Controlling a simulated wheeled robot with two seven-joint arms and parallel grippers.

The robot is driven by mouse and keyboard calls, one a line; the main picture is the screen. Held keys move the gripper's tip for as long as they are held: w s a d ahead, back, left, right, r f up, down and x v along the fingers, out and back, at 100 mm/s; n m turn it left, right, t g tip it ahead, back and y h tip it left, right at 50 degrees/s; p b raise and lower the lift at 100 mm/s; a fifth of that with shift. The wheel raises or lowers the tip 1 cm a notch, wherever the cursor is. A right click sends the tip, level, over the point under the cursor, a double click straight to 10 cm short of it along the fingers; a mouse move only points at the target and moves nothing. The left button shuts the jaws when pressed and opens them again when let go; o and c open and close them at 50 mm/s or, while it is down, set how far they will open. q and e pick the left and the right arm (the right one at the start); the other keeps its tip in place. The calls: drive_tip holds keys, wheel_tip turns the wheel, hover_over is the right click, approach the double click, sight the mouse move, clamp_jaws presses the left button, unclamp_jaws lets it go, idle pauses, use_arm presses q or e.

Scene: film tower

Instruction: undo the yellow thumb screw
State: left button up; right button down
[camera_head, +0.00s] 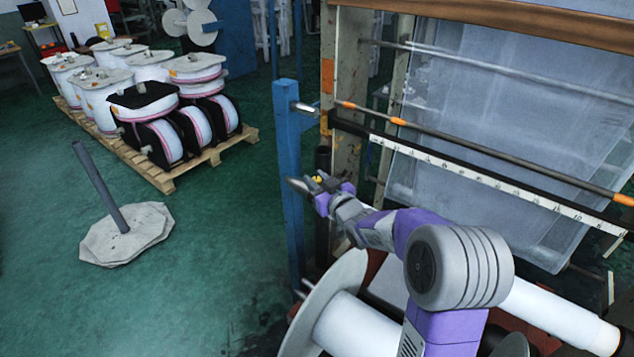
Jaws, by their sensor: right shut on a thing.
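The yellow thumb screw (317,179) shows as a small yellow spot between the fingers of my right gripper (314,181), beside the blue upright post (287,150) of the film machine. My right gripper is shut on it; the fingers and wrist hide most of the screw. I cannot tell how far the screw sits in its seat. My right arm reaches in from the lower right, above the white rolls. My left gripper is not in view.
A long bar with orange rings (470,141) and a white ruler strip (500,190) cross the machine at right. White rolls (350,325) lie below my arm. A pallet of spools (165,178) and a post on a stone-like base (125,232) stand left on green floor.

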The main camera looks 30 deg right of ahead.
drive_tip(key=shift+r, duration=0.15)
drive_tip(key=c, duration=0.9)
unclamp_jaws()
drive_tip(key=shift+s+a+r, duration=0.1)
drive_tip(key=shift+s, duration=1.8)
drive_tip(key=shift+s+r, duration=0.1)
drive_tip(key=shift+s, duration=1.8)
